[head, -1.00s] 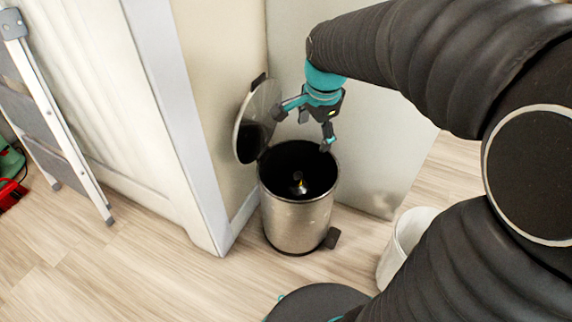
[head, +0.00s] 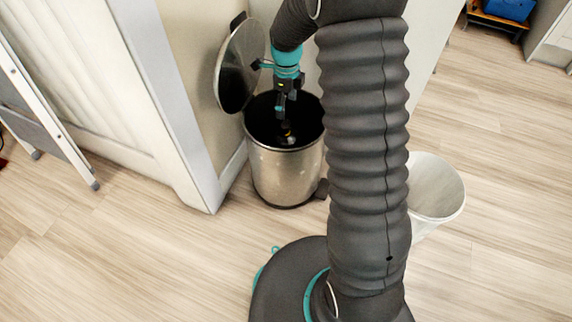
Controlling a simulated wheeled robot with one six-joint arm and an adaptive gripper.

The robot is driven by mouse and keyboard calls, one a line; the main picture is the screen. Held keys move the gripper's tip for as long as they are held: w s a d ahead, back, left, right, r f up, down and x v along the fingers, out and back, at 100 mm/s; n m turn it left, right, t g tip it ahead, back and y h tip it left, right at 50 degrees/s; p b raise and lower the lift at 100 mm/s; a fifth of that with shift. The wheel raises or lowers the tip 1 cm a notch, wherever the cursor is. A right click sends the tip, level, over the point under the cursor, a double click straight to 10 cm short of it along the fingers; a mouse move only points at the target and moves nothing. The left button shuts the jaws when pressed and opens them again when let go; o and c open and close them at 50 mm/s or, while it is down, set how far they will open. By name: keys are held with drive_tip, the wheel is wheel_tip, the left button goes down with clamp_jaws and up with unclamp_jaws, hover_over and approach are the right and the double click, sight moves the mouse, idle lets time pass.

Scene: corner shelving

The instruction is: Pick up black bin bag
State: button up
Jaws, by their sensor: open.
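A metal pedal bin (head: 285,175) stands on the floor with its round lid (head: 241,66) up. Its inside is black, and this dark lining looks like the black bin bag (head: 264,122), though its edges are hard to make out. A small dark item with a yellow spot (head: 286,138) shows inside. My gripper (head: 272,88) is open at the bin's mouth. One finger points left near the lid, and another reaches down over the opening. Whether it touches the bag cannot be told. My arm hides part of the bin's right side.
A white bin (head: 437,192) stands to the right, partly behind my arm. A white cabinet wall (head: 165,100) is close on the left of the metal bin. A step ladder (head: 45,120) leans at far left. The floor in front is clear.

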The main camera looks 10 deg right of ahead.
sight(286, 124)
wheel_tip(286, 124, down, 10)
drive_tip(key=shift+a+r+b, duration=0.15)
drive_tip(key=shift+r+b, duration=0.1)
drive_tip(key=shift+b, duration=0.3)
clamp_jaws()
drive_tip(key=shift+r, duration=0.15)
